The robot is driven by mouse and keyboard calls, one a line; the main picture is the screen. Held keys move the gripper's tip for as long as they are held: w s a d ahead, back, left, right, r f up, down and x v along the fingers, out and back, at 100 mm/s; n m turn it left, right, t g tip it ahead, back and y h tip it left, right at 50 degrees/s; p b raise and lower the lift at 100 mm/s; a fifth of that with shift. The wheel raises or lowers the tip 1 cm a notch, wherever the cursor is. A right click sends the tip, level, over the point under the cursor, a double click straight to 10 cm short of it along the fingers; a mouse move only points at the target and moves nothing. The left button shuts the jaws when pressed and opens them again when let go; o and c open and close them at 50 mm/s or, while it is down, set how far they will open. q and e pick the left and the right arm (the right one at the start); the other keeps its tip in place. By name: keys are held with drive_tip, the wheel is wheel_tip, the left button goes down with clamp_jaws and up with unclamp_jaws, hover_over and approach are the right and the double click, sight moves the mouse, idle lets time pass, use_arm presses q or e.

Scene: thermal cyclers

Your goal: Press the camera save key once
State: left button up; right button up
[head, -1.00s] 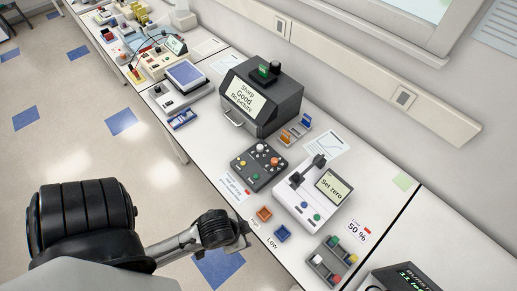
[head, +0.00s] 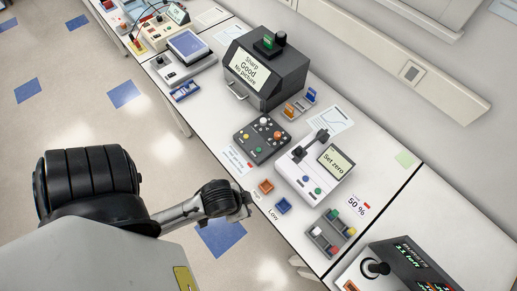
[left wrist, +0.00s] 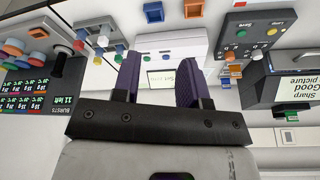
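The dark control box with several round knobs and keys (head: 262,139) sits on the bench in front of the dark instrument with the "Sharp Good No picture" screen. It also shows at the top right of the left wrist view (left wrist: 256,42), with a "Save" label beside a green key (left wrist: 239,4). A green key (head: 258,151) shows near the box's front edge in the head view. My right gripper is not in view.
A white "Set zero" unit (head: 310,167) with a dark upright part stands right of the box. A tray of coloured caps (head: 328,233) and a dark unit (head: 412,262) are further right.

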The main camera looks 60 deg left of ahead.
use_arm(q)
clamp_jaws()
idle(1.4)
